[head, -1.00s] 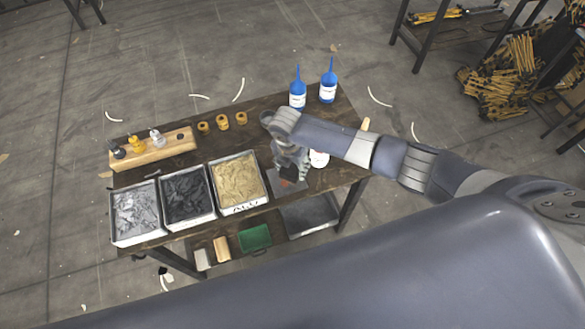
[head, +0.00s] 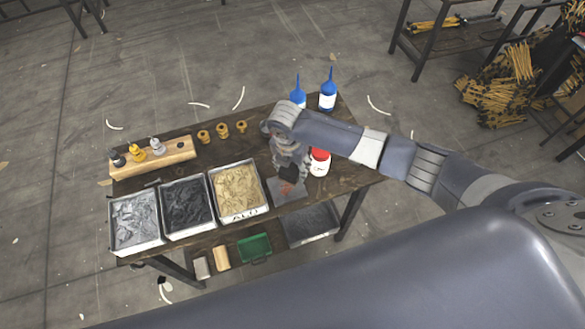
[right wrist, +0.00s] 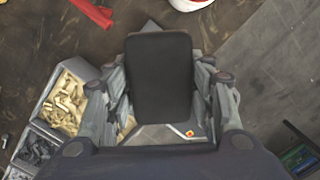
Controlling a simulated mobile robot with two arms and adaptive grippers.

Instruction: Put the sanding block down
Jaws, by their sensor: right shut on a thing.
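My right gripper (head: 288,166) is over the right part of the workbench. In the right wrist view, the gripper (right wrist: 160,95) is shut on the dark sanding block (right wrist: 160,78), with a finger on each side. The block also shows as a small black shape in the head view (head: 289,173). Below it lies a grey plate (head: 288,195) with an orange-red mark. The plate shows partly behind the block in the right wrist view (right wrist: 160,136). I cannot tell whether the block touches anything below. My left gripper is not in view.
Three bins, silver (head: 135,220), black (head: 186,203) and tan (head: 238,189), stand left of the plate. A white container with red (head: 319,163) stands close right of the gripper. Blue bottles (head: 328,97) stand behind. Bare wood (head: 345,178) shows at the right end.

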